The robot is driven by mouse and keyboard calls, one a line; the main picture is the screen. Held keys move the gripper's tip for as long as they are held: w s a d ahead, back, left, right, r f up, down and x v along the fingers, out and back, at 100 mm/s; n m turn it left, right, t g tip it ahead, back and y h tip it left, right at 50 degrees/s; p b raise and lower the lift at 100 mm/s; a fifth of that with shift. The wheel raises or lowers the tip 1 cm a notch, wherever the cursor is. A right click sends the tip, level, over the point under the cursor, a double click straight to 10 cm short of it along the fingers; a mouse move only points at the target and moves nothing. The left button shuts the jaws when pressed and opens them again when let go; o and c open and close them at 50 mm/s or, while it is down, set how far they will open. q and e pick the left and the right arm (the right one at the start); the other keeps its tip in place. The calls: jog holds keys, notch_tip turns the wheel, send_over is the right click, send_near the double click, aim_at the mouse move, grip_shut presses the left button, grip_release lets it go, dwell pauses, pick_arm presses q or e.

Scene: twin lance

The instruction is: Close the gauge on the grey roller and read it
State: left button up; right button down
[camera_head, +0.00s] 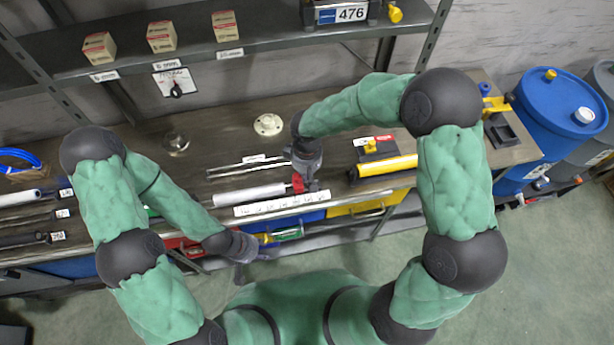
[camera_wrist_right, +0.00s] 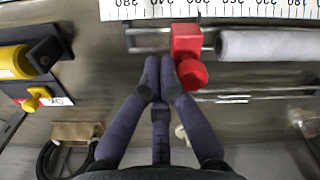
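The light grey roller (camera_head: 250,194) lies lengthwise near the bench's front edge; it also shows in the right wrist view (camera_wrist_right: 265,44). A white scale strip (camera_head: 282,203) with numbers runs along its front side. The red slider (camera_head: 298,183) with a round knob sits on rails at the roller's right end. In the right wrist view the red slider (camera_wrist_right: 187,42) is separated from the roller's end by a small gap. My right gripper (camera_head: 308,168) has its fingertips together beside the red knob, holding nothing visible. My left gripper (camera_head: 243,262) hangs before the bench, its fingers unclear.
A yellow roller (camera_head: 388,165) lies to the right on the bench. Several rods and rollers lie at the far left. Thin rods (camera_head: 240,167) lie behind the grey roller. Coloured bins (camera_head: 365,205) are under the bench.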

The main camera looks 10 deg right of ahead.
jog(key=shift+a, duration=0.85)
jog(key=shift+s+a+b, duration=0.1)
jog(key=shift+a+b, duration=0.3)
jog(key=shift+a, duration=2.8)
jog(key=shift+d, duration=0.2)
